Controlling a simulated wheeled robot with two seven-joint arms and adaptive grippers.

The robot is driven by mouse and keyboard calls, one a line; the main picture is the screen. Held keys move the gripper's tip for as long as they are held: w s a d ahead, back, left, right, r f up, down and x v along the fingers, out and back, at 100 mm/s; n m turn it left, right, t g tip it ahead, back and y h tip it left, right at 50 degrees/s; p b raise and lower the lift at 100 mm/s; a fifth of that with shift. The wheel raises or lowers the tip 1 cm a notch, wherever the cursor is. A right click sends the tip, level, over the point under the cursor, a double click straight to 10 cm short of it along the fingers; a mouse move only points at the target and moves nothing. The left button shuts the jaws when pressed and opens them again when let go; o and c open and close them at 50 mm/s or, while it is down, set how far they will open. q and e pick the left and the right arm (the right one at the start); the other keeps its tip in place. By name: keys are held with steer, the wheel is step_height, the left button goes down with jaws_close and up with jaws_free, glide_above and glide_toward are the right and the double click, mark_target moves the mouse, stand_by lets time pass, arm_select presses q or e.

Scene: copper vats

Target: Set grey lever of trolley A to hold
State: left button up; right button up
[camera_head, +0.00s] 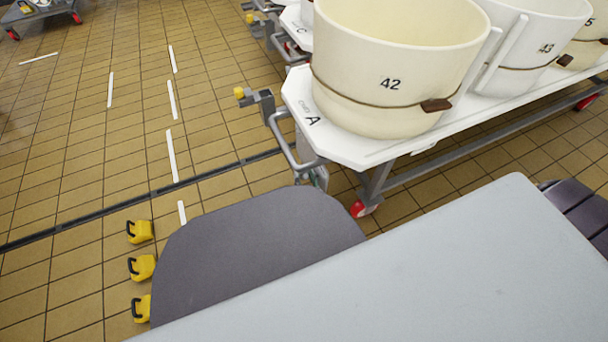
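Trolley A (350,150) stands at the upper right, with a white top and the letter A at its near left corner. A grey lever-like part (263,99) with a yellow knob (239,93) sticks out at its left end. I cannot tell which setting it is in, and no setting marks are readable. A bent grey tube handle (283,138) is fixed at the same end, just below it. Neither of my grippers is in view.
Cream vat 42 (390,50) and further vats stand on trolley A. Trolley C (290,25) is close behind it. A red-wheeled trolley (40,12) is far left. Several yellow weight-like blocks (140,267) lie on the tiled floor, lower left. The floor left of trolley A is clear.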

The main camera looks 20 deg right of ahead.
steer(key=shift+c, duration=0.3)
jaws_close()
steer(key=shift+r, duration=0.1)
